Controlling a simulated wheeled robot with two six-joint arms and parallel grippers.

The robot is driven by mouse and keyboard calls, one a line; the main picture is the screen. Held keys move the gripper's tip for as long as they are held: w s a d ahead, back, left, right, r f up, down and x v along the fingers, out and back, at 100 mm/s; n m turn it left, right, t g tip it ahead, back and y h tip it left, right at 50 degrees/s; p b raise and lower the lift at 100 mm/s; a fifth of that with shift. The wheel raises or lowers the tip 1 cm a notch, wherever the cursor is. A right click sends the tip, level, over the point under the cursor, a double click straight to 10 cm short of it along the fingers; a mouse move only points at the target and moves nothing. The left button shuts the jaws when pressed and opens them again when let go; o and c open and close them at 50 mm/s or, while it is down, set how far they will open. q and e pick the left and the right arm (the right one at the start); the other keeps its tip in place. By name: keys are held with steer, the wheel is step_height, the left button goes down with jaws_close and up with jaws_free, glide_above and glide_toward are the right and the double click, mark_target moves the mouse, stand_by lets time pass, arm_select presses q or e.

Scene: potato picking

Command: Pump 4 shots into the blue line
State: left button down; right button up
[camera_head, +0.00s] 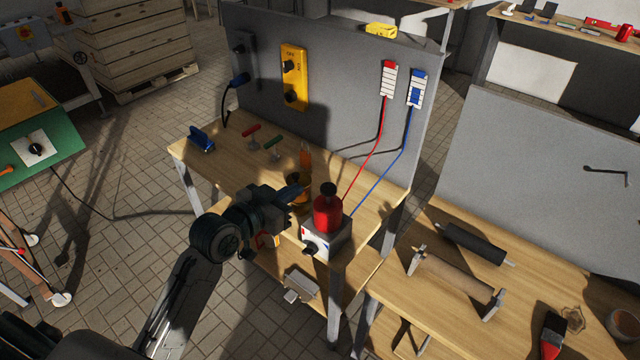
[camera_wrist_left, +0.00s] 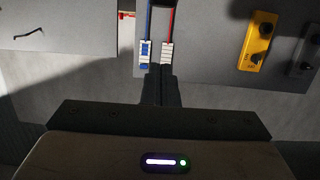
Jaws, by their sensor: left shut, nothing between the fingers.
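A red pump (camera_head: 327,214) with a black knob on top (camera_head: 328,189) stands on a box (camera_head: 328,238) at the workbench's front corner. The box has a black selector (camera_head: 310,249) on its pale front; its setting is too small to read. A blue line (camera_head: 381,172) runs up to a blue-marked gauge (camera_head: 416,88), also in the left wrist view (camera_wrist_left: 145,54). A red line (camera_head: 367,167) runs to a red-topped gauge (camera_head: 388,79). My left gripper (camera_head: 298,191) is shut and empty, just left of the pump and apart from it. My right gripper is not in view.
A yellow control box (camera_head: 294,76) hangs on the grey panel. Red (camera_head: 250,132) and green (camera_head: 274,142) handled tools, a blue object (camera_head: 202,138) and an orange bottle (camera_head: 305,155) stand on the bench behind my gripper. A second bench (camera_head: 440,322) holds rollers at right.

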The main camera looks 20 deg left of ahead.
arm_select(q)
steer(key=p, duration=0.3)
glide_above(328, 190)
steer(key=s+a, duration=0.1)
steer(key=f, duration=0.3)
steer(key=f+p, duration=0.1)
steer(key=shift+s+a+f, duration=0.15)
steer(key=shift+s+f, duration=0.1)
steer(key=shift+f, duration=0.75)
steer(key=shift+f, duration=0.15)
step_height(328, 190, down, 4)
steer(key=b, duration=0.3)
steer(key=shift+s+r+b, duration=0.1)
steer(key=shift+r+b, duration=0.1)
steer(key=shift+b, duration=0.2)
